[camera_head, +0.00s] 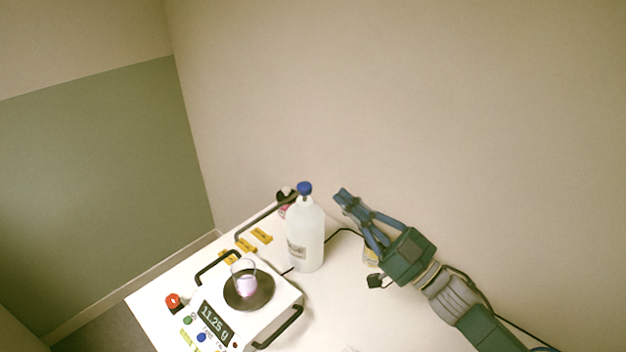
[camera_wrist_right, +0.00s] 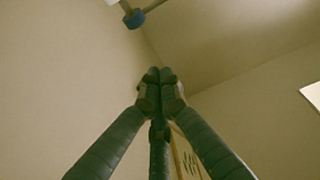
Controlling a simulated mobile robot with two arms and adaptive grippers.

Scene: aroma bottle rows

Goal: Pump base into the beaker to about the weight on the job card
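The clear beaker (camera_head: 244,284) with a little pale violet liquid stands on the dark round pan of the white scale (camera_head: 268,322), whose display (camera_head: 215,320) seems to read 11.25 g. A tall translucent bottle (camera_head: 306,240) with a blue pump head (camera_head: 304,188) stands behind it. My left gripper is out of view. I cannot make out a job card.
Several yellow labels (camera_head: 261,235) lie on the white table (camera_head: 150,301) behind the scale. A small dark bottle with a red part (camera_head: 284,209) stands behind the pump bottle. A red button (camera_head: 172,300) is left of the scale. A wall is close behind.

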